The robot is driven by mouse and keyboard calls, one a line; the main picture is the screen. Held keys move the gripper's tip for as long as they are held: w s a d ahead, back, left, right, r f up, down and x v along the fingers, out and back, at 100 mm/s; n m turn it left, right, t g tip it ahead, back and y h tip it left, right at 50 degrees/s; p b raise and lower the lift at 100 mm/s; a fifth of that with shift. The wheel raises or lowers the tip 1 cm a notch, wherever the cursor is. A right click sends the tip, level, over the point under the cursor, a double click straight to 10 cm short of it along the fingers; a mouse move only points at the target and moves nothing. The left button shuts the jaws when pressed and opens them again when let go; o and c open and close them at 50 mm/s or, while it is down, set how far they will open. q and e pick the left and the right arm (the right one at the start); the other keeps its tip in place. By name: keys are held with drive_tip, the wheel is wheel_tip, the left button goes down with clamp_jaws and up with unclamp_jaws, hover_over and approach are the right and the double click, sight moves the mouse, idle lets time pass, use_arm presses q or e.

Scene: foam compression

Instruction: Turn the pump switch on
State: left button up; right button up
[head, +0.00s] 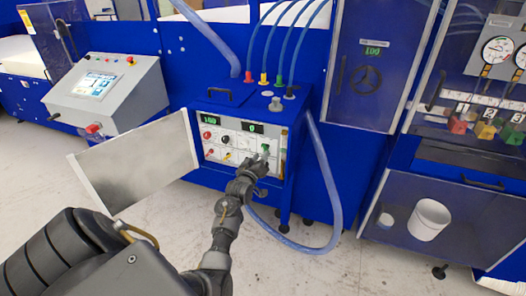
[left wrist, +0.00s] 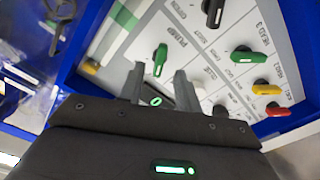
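The pump switch (left wrist: 161,58) is a green rotary knob on a white panel, beside the printed word PUMP in the left wrist view. In the head view the panel (head: 212,152) is on the front of a blue cabinet, and the gripper hides part of its right side. My left gripper (left wrist: 159,72) is open, with its two fingers pointing at the panel and the knob showing between and just beyond the fingertips. I cannot tell whether they touch it. In the head view the left gripper (head: 263,160) is at the panel's right side. My right gripper is not in view.
Other knobs sit nearby: black (left wrist: 220,111), green (left wrist: 249,55), orange (left wrist: 267,89) and red (left wrist: 278,109). The cabinet's door (head: 135,165) stands open on the left. A blue hose (head: 335,190) loops down on the right. A grey console (head: 108,92) stands at left.

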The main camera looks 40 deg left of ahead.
sight(264, 150)
use_arm(q)
drive_tip(key=shift+x, duration=1.8)
drive_tip(key=shift+c, duration=0.3)
clamp_jaws()
